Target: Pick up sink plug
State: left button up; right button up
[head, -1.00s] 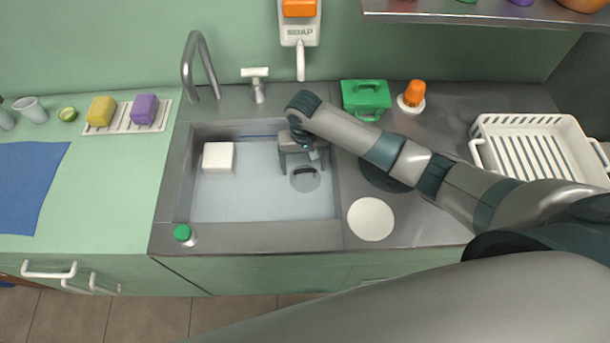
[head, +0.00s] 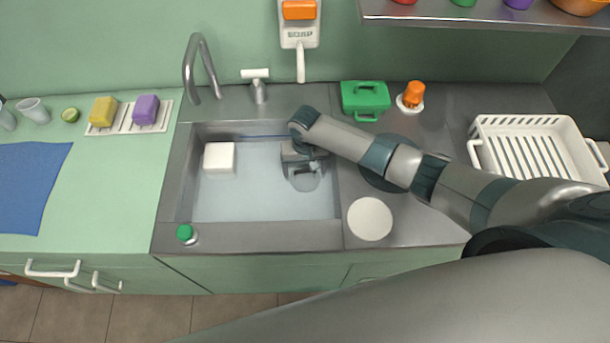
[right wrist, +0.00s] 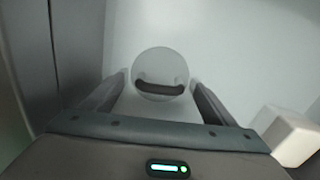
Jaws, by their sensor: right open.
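The sink plug (head: 305,181) is a grey disc on the floor of the sink (head: 255,205), right of its middle. In the right wrist view the plug (right wrist: 159,63) shows whole, with a dark curved handle (right wrist: 160,88) across its near part. My right gripper (head: 302,177) is inside the sink, over the plug, and hides part of it in the head view. In the right wrist view its open fingers (right wrist: 159,85) stand left and right of the handle, with nothing between them touching. My left gripper is not in view.
A white block (head: 219,158) lies at the sink's left; it also shows in the right wrist view (right wrist: 290,135). The sink walls surround the gripper. A faucet (head: 200,65) stands behind. A green-capped item (head: 185,233) is on the front rim. A white disc (head: 370,219) lies right of the sink.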

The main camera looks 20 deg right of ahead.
aim_at(305, 171)
jog(key=c, duration=1.2)
jog(key=shift+o, duration=0.2)
jog(key=shift+r, duration=0.1)
jog(key=shift+r, duration=0.45)
jog(key=r+b, duration=0.1)
jog(key=r, duration=0.2)
jog(key=shift+s+r, duration=0.1)
jog(key=shift+s, duration=0.1)
jog(key=s+a+r+b, duration=0.1)
jog(key=s+a+r, duration=0.2)
jog(key=s+r, duration=0.3)
jog(key=s, duration=0.4)
jog(key=shift+s+a+r, duration=0.2)
jog(key=shift+s+r, duration=0.2)
